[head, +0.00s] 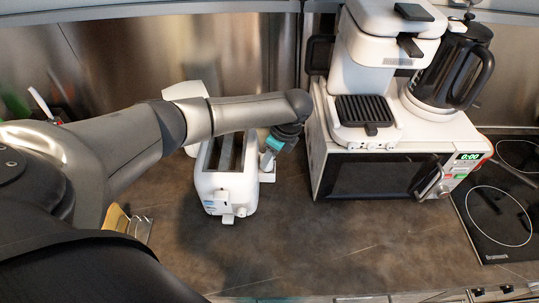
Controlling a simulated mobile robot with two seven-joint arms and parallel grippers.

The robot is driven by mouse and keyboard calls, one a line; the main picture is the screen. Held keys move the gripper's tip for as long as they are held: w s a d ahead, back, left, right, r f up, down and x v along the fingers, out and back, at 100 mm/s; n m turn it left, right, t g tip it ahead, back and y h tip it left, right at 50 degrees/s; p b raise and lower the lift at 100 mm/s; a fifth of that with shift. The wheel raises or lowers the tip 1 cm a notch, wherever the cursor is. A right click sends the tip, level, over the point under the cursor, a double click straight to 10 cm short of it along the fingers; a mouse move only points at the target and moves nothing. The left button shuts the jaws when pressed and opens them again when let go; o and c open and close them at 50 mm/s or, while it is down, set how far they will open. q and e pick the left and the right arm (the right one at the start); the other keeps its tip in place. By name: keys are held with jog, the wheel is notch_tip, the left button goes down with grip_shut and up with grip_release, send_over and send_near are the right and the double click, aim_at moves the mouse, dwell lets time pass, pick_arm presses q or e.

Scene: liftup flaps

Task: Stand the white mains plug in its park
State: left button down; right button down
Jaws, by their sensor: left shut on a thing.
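My left gripper (270,150) reaches over from the left and points down at the right side of the white toaster (212,184). It is shut on a small white piece, the white mains plug (267,162), which shows just below the teal fingertips, close beside the toaster. The gripper and wrist hide part of the plug, and I cannot tell whether it touches the counter or the toaster. I cannot make out the plug's park or a cord. My right gripper is not in view.
A hob (500,215) lies at the far right. A yellowish rack (125,222) is at left. The front counter (330,240) is clear.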

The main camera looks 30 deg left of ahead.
pick_arm(q)
jog(key=shift+p, duration=0.45)
dwell(0.7)
jog(key=shift+f+b, duration=0.55)
jog(key=shift+f, duration=0.65)
dwell(0.3)
jog(key=shift+c, duration=1.8)
grip_release()
jog(key=shift+r, duration=0.1)
jog(key=v, duration=1.5)
jog(key=shift+p, duration=0.3)
jog(key=shift+d, duration=0.1)
